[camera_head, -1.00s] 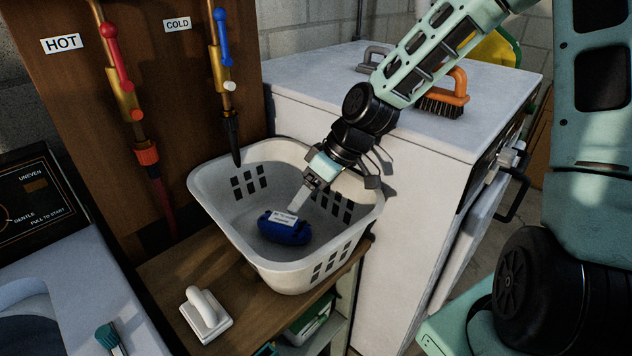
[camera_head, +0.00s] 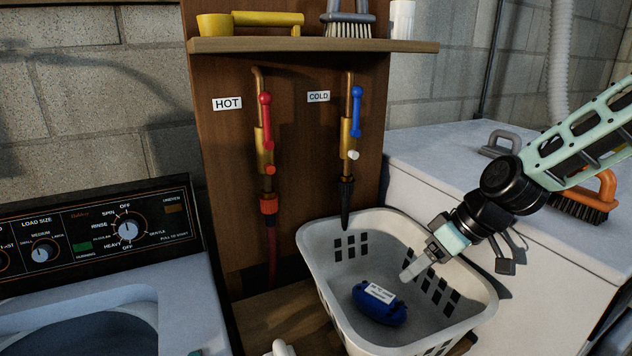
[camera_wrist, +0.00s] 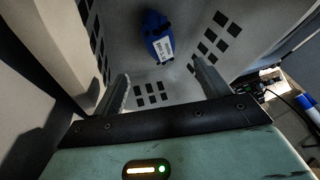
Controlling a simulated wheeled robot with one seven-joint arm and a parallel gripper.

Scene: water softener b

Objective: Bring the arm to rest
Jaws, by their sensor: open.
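My gripper (camera_head: 418,268) is at the right side of the white laundry basket (camera_head: 318,262), pointing down and left into it. In the wrist view my gripper (camera_wrist: 160,90) has its two fingers apart, with nothing between them. A blue object with a white label (camera_head: 380,302) lies on the basket floor, below and left of the fingertips. The blue object also shows in the wrist view (camera_wrist: 157,36), beyond the fingers and apart from them. My arm comes in from the right edge of the head view.
A washer panel (camera_head: 100,232) is at left. Hot (camera_head: 266,125) and cold (camera_head: 355,115) valves are on the wooden board under a shelf (camera_head: 310,45).

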